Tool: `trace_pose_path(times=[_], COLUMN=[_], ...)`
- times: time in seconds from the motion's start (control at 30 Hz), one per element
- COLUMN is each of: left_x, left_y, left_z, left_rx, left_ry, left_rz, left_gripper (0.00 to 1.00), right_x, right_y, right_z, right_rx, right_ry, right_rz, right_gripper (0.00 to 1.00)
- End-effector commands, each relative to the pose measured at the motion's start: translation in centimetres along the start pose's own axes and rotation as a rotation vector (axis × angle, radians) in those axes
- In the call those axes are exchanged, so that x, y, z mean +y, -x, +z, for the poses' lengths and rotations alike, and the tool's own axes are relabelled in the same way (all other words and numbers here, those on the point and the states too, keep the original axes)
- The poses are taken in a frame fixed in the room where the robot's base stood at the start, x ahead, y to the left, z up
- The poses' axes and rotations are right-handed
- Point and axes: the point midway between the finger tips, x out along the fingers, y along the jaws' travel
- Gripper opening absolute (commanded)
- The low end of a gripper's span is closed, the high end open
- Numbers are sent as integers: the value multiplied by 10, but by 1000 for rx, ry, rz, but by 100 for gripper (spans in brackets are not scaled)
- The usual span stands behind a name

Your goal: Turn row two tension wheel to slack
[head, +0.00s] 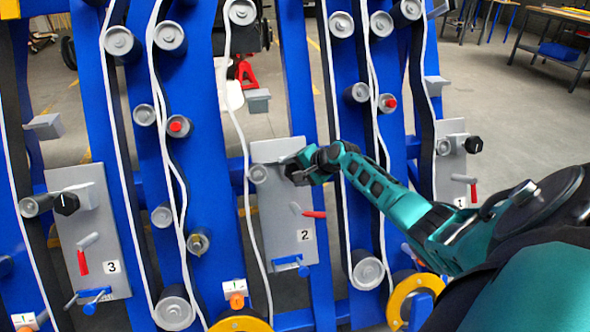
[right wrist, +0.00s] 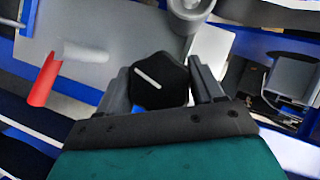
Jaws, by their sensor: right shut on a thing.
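The row two panel (head: 275,228) is a grey plate marked 2, at the middle of the head view. Its tension wheel (right wrist: 158,82) is a black six-sided knob with a white pointer line, seen in the right wrist view. The line slants from upper left to lower right. My right gripper (head: 299,172) reaches in from the right and is shut on the wheel, with one finger on each side. It hides most of the wheel in the head view. A red-handled lever (head: 315,214) sits below it on the panel. My left gripper is not in view.
Panel 3 (head: 100,215) with a black knob (head: 66,203) stands left; panel 1 (head: 450,165) with its knob (head: 473,144) stands right. Blue uprights (head: 296,75) carry white belts (head: 235,125) over grey rollers. Red-handled levers sit on both side panels.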

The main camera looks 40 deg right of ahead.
Motion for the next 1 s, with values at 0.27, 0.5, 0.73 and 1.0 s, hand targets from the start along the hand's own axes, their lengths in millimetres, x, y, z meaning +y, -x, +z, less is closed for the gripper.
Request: trace_pose_path(times=[0.27,0.5,0.73,1.0], left_x=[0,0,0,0], left_y=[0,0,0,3], left_z=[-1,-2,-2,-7], left_rx=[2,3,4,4], left_ry=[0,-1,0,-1], left_rz=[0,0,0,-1], left_gripper=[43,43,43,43], right_x=[2,2,1,-1], right_y=[-1,-1,0,10], right_z=[1,1,1,0], right_rx=[-3,-3,-1,0], right_ry=[10,10,7,7], right_rz=[8,8,5,4], right_gripper=[36,76,87,87])
